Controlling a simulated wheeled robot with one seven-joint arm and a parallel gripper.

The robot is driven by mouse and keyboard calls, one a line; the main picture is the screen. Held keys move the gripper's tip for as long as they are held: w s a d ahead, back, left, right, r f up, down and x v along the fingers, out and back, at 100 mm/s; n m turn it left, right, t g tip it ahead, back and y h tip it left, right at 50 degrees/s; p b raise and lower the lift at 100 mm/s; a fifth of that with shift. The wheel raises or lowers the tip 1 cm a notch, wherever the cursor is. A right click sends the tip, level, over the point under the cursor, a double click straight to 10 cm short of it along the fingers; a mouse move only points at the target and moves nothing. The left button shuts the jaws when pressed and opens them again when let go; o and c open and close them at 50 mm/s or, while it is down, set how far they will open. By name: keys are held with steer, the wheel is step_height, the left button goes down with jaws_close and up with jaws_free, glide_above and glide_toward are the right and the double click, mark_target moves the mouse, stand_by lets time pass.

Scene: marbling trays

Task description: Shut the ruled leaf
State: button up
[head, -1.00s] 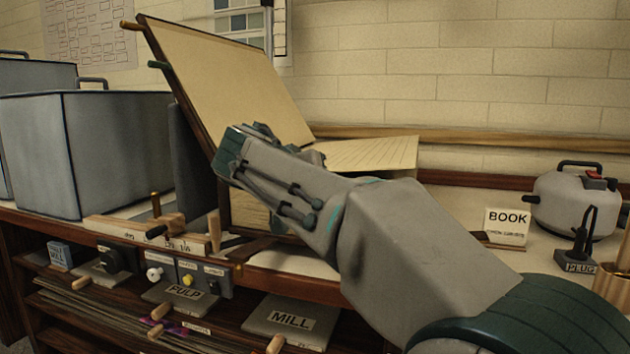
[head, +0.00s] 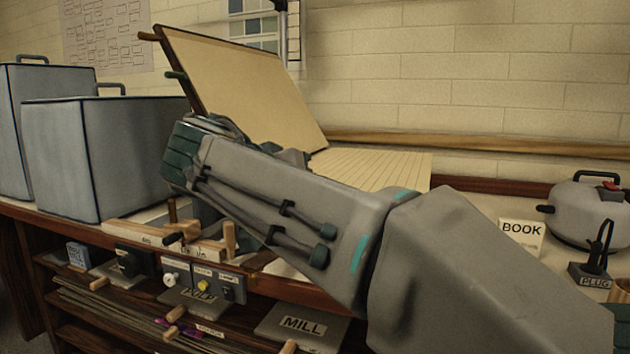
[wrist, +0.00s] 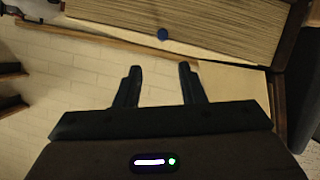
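A large book-like piece stands open on the bench in the head view. Its plain cream leaf (head: 245,90) is raised and leans back, with a wooden peg and a green peg at its left edge. A ruled, lined cream surface (head: 375,168) lies low to its right, partly hidden by my arm. The wrist view shows a finely lined panel (wrist: 200,22) at the top, with a blue knob (wrist: 162,34); I cannot tell which leaf it is. My gripper (wrist: 160,72) is open and empty, its fingers apart below the knob. Its fingertips are hidden in the head view.
Grey boxes (head: 95,150) stand at the left. Wooden blocks and pegs (head: 190,240) lie at the bench's front edge. A BOOK sign (head: 521,237), a grey pot (head: 590,212) and a PLUG holder (head: 592,275) are at the right. Shelves with labelled boards are below.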

steer(key=shift+v, duration=1.7)
steer(key=shift+p, duration=0.4)
steer(key=s+d+n+g+y+p, duration=0.3)
steer(key=s+d+g+p, duration=0.3)
steer(key=d+p, duration=0.85)
steer(key=s+g+y+p, duration=0.2)
steer(key=s+y+p, duration=0.2)
steer(key=s+p, duration=0.7)
steer(key=p, duration=0.8)
steer(key=shift+s+d+r+m+g+y+p, duration=0.2)
steer(key=shift+s+d+m+g+y+p, duration=0.1)
steer(key=shift+s+d+g+p, duration=0.1)
